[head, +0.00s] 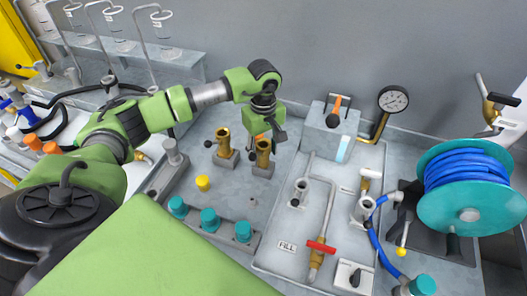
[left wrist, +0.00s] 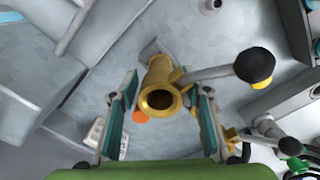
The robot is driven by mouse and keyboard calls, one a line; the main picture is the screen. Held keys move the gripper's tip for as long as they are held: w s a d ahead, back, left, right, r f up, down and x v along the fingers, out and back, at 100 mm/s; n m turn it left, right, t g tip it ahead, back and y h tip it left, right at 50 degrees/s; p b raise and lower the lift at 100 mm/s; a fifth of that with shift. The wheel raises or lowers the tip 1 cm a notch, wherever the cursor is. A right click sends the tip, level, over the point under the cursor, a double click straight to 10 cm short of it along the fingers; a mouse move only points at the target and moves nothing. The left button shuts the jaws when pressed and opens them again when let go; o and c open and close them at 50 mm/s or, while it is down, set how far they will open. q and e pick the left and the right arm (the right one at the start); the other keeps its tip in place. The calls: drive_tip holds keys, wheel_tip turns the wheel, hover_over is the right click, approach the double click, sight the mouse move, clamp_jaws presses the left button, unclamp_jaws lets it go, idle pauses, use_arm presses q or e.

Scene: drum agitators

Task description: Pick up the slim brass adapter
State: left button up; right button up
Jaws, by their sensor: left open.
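Two brass adapters stand in grey holders on the bench in the head view, a left one (head: 222,137) and a right one (head: 263,153). I cannot tell for certain which is the slim one. My left gripper (head: 263,132) is over the right adapter, pointing down, and partly hides its top. In the left wrist view a brass adapter (left wrist: 160,88) with a flared open mouth shows between the two spread fingers of the gripper (left wrist: 164,115), with gaps on both sides. A grey lever with a black knob (left wrist: 254,66) is beside it. My right gripper is not in view.
A yellow cap (head: 203,183) and several teal caps (head: 209,220) stand in front of the adapters. To the right are a pipe panel with a red-handled valve (head: 321,247), a pressure gauge (head: 393,99) and a blue hose reel (head: 467,167). Glass vessels on bent stands are at the back left.

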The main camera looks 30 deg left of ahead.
use_arm(q)
drive_tip(key=shift+f, duration=1.25)
clamp_jaws()
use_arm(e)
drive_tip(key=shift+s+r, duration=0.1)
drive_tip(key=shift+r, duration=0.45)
use_arm(q)
drive_tip(key=shift+r, duration=0.1)
